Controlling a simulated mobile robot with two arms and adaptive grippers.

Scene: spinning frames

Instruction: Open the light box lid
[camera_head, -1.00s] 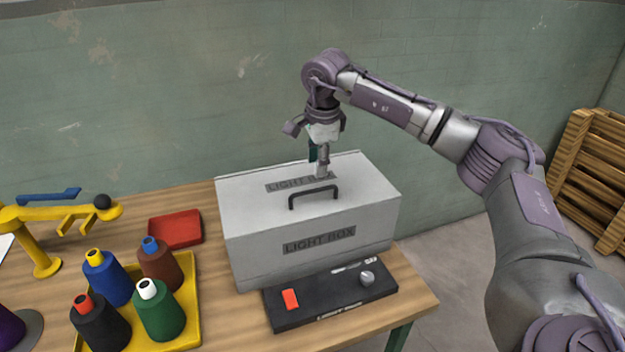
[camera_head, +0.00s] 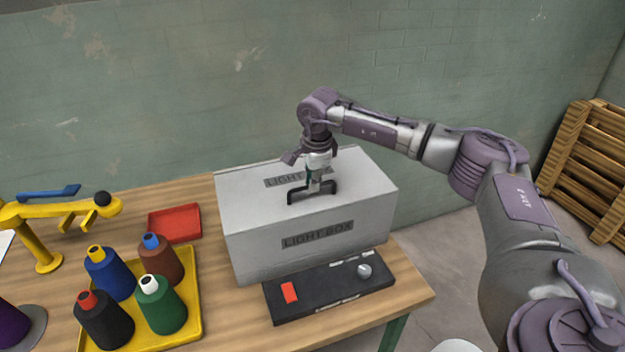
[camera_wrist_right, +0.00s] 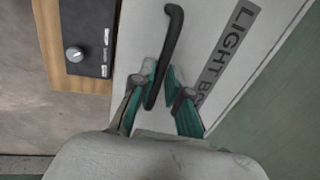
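The light box (camera_head: 305,245) is a grey box on the wooden table, marked LIGHT BOX on its front and top. Its lid (camera_head: 250,200) is closed flat on top. A black handle (camera_head: 299,196) stands on the lid; it also shows in the right wrist view (camera_wrist_right: 172,50). My right gripper (camera_head: 318,185) is lowered to the handle from above. In the right wrist view its green-padded fingers (camera_wrist_right: 161,82) are apart, one on each side of the handle bar near one end. A gap shows beside the bar. My left gripper is not in view.
A black control panel (camera_head: 325,290) with a red switch and a knob lies in front of the box. A yellow tray (camera_head: 190,262) with several thread cones, a red tray (camera_head: 175,223) and a yellow stand (camera_head: 45,225) are to the left. A wooden pallet (camera_head: 590,165) stands at right.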

